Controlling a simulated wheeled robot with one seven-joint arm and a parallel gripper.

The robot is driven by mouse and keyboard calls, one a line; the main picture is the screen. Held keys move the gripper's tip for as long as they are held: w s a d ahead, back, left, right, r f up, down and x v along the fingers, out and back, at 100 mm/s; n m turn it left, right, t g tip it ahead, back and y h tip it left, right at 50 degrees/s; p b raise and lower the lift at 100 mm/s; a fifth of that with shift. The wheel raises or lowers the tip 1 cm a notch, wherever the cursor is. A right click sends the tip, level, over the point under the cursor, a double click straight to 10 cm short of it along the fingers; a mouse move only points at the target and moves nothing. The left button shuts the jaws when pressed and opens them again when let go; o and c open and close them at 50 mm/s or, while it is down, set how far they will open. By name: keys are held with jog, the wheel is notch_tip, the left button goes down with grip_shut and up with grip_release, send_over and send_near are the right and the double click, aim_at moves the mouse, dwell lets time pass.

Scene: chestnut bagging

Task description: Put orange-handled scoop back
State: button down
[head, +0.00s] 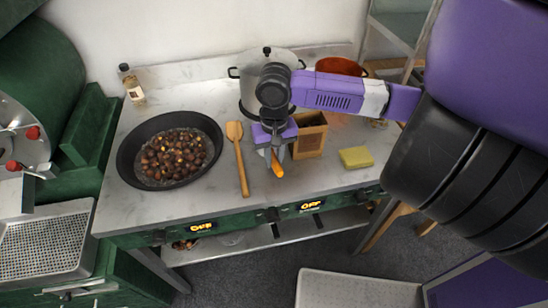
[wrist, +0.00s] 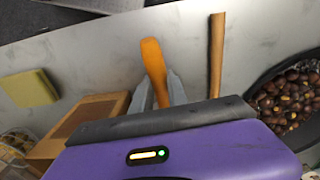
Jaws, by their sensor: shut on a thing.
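My gripper (head: 270,152) is shut on the orange-handled scoop and hangs over the counter between the wooden spoon and the wooden box. The orange handle (head: 277,167) of the scoop sticks out below the fingers. In the wrist view the orange handle (wrist: 153,66) rises between the grey fingers (wrist: 158,92). The rest of the scoop is hidden behind my gripper, and I cannot tell whether it touches the counter.
A black pan of chestnuts (head: 134,172) stands at the left, with a wooden spoon (head: 239,165) beside it. An open wooden box (head: 311,136) and a yellow sponge (head: 355,157) lie to the right. A steel pot (head: 250,88) and a red-orange pot (head: 340,66) stand behind.

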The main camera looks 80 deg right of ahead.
jog(key=shift+f, duration=0.35)
jog(key=c, duration=1.2)
grip_release()
jog(key=shift+r, duration=0.1)
notch_tip(320, 180, up, 8)
jog(key=shift+f+b, duration=0.2)
jog(key=shift+b, duration=0.1)
